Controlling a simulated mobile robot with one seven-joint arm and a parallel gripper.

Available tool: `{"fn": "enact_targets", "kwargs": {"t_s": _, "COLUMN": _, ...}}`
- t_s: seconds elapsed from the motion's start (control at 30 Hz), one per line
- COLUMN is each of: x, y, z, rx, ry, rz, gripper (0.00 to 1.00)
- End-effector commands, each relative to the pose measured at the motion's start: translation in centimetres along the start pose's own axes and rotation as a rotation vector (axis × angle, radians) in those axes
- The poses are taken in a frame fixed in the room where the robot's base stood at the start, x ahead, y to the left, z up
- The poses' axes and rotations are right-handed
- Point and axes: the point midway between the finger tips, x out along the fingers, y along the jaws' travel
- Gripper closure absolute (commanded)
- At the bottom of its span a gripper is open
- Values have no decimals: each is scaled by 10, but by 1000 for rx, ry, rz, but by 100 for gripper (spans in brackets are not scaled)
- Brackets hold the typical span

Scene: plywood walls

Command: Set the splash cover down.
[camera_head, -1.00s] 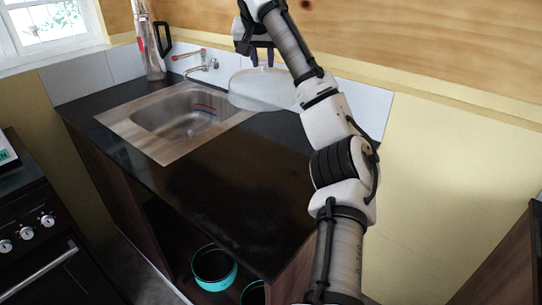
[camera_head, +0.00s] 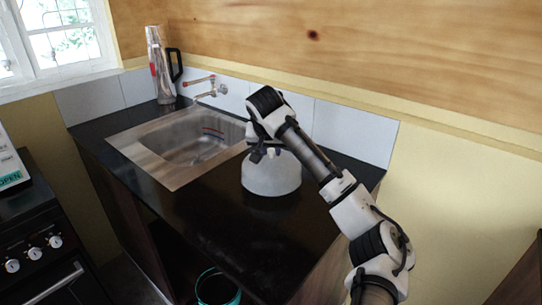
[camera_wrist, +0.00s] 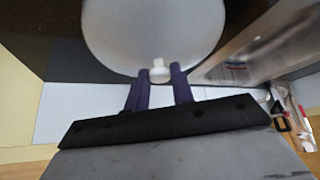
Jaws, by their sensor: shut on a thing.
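The splash cover (camera_head: 272,179) is a pale, translucent dome with a small white knob on top. In the head view it is upright at the black countertop, right of the sink; whether its rim touches the counter I cannot tell. In the wrist view the cover (camera_wrist: 152,35) fills the upper middle, with its knob (camera_wrist: 160,72) between my fingers. My gripper (camera_wrist: 160,80) is shut on that knob with its dark purple fingers. In the head view my gripper (camera_head: 264,153) is above the cover, its fingertips mostly hidden by the wrist.
The steel sink (camera_head: 150,165) with a wall tap (camera_head: 212,90) lies left of the cover. A tall silver flask (camera_head: 160,65) stands at the back left corner. The black countertop (camera_head: 205,215) is bare in front. A teal-rimmed pot (camera_head: 217,288) sits below.

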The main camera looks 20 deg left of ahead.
Motion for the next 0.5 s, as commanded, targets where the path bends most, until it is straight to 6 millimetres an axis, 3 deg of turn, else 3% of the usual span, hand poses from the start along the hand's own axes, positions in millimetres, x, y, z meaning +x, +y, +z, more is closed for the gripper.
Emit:
{"fn": "enact_targets", "kwargs": {"t_s": 0.17, "x": 21, "y": 1, "z": 13, "rx": 0, "ry": 0, "rz": 1, "gripper": 100}}
{"fn": "enact_targets", "kwargs": {"t_s": 0.5, "x": 25, "y": 0, "z": 16, "rx": 1, "ry": 0, "rz": 0, "gripper": 100}}
